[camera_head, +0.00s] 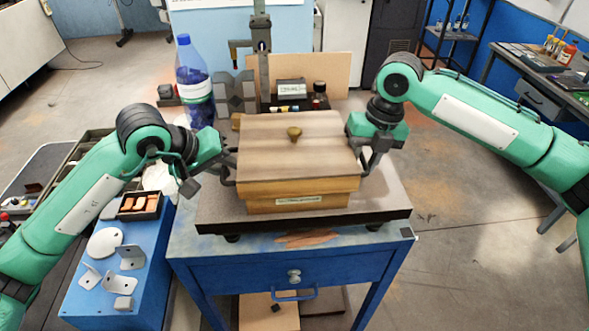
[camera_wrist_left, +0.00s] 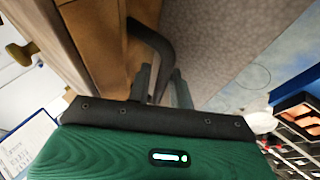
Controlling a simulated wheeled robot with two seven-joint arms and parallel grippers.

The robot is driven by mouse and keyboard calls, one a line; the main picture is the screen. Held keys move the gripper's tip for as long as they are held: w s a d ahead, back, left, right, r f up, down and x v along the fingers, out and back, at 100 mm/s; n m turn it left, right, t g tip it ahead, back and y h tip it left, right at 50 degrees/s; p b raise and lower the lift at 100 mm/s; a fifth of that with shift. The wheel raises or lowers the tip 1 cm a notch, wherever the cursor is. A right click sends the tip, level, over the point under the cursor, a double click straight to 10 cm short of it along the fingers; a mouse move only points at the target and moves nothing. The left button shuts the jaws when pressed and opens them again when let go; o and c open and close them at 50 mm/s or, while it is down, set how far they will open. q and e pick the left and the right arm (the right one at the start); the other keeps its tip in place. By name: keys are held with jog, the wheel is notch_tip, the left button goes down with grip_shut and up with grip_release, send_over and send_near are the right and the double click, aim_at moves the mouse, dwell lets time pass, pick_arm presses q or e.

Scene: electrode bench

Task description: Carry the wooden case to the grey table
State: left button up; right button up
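The wooden case (camera_head: 297,155) rests level, lid closed, on a dark stone slab (camera_head: 222,216) atop a blue table (camera_head: 250,270). It has a brass knob, a front label and a dark handle on each side. My left gripper (camera_head: 205,178) is at its left handle. In the left wrist view, that handle (camera_wrist_left: 152,38) runs between the fingers of my left gripper (camera_wrist_left: 162,88); firm contact is unclear. My right gripper (camera_head: 372,160) is at the right handle; its fingers partly hide it, and its closure is unclear. A grey table (camera_head: 538,98) stands at the right edge.
A blue water bottle (camera_head: 193,80), a metal stand (camera_head: 262,50) and small dark bottles are behind the case. A blue box (camera_head: 140,285) with metal brackets is front left. Open floor (camera_head: 455,215) lies between the blue table and the grey table.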

pick_arm(q)
grip_shut()
pick_arm(e)
jog(key=c, duration=0.5)
grip_shut()
dwell(0.6)
pick_arm(q)
jog(key=shift+r, duration=0.15)
pick_arm(e)
jog(key=shift+w+r, duration=0.1)
jog(key=shift+r, duration=0.05)
pick_arm(q)
jog(key=shift+w, duration=0.15)
pick_arm(e)
jog(key=shift+w, duration=0.1)
